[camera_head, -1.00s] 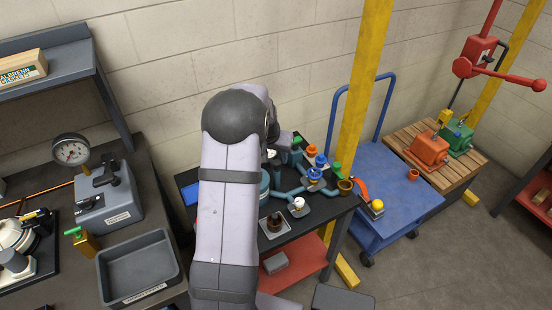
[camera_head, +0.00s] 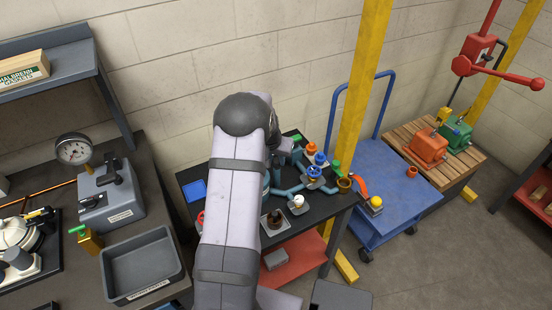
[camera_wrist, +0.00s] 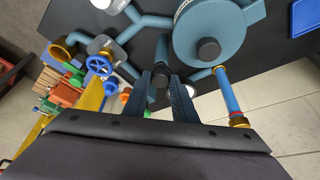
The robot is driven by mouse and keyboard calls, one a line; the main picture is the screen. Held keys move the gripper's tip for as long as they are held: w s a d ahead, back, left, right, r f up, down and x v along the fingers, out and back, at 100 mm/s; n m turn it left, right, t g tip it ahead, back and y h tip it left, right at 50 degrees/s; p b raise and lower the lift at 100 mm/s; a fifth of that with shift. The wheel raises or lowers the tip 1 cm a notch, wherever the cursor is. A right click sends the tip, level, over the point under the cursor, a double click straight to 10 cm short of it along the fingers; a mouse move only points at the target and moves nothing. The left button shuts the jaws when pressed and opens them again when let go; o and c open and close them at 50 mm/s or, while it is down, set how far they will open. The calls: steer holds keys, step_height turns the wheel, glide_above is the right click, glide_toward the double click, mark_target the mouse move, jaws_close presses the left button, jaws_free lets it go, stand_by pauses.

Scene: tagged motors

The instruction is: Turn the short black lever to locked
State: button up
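A dark, short bar-like part (camera_wrist: 161,52) stands among blue pipework in the wrist view; it may be the short black lever, but its position marking is not readable. My gripper (camera_wrist: 162,82) has its two dark fingers apart, one on each side of that part. I cannot tell whether they touch it. In the head view my arm hides the gripper and this part. Black handles (camera_head: 112,170) also show on a grey gauge box at the left. A large round blue-grey housing (camera_wrist: 222,22) with a black hub is close by in the wrist view.
The black table (camera_head: 330,208) carries the blue pipes, a blue handwheel (camera_head: 314,171), a white knob (camera_head: 298,201) and a brown cup (camera_head: 273,220). A yellow post (camera_head: 357,110) and a blue cart (camera_head: 375,190) stand right of it. A grey tray (camera_head: 142,265) lies left.

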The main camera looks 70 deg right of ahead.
steer(key=shift+n, duration=0.4)
steer(key=shift+s+n+t, duration=0.15)
steer(key=shift+n+t, duration=0.25)
steer(key=shift+n, duration=0.1)
steer(key=shift+s+d+f+n+t+b, duration=0.1)
steer(key=shift+f+n+t+b, duration=0.15)
steer(key=shift+n+b, duration=0.75)
steer(key=n+b, duration=0.1)
steer(key=b, duration=0.1)
steer(key=n+t+b, duration=0.1)
steer(key=n+b, duration=0.1)
steer(key=b, duration=0.1)
steer(key=shift+s+d+f+t+y, duration=0.1)
steer(key=shift+f+t+y, duration=0.05)
steer(key=shift+t+y, duration=0.15)
steer(key=n+b, duration=0.3)
steer(key=shift+s+t+y, duration=0.1)
steer(key=shift+t+y, duration=0.15)
steer(key=shift+y, duration=0.15)
steer(key=n, duration=0.2)
steer(key=r+n+t+y, duration=0.1)
steer(key=n, duration=0.1)
steer(key=shift+d+n+y+b, duration=0.2)
steer(key=shift+n+y+b, duration=0.1)
steer(key=shift+b, duration=0.05)
steer(key=shift+s+d+f+n+y+p, duration=0.1)
steer(key=shift+n+y+p, duration=0.75)
steer(key=shift+n, duration=0.95)
steer(key=o, duration=1)
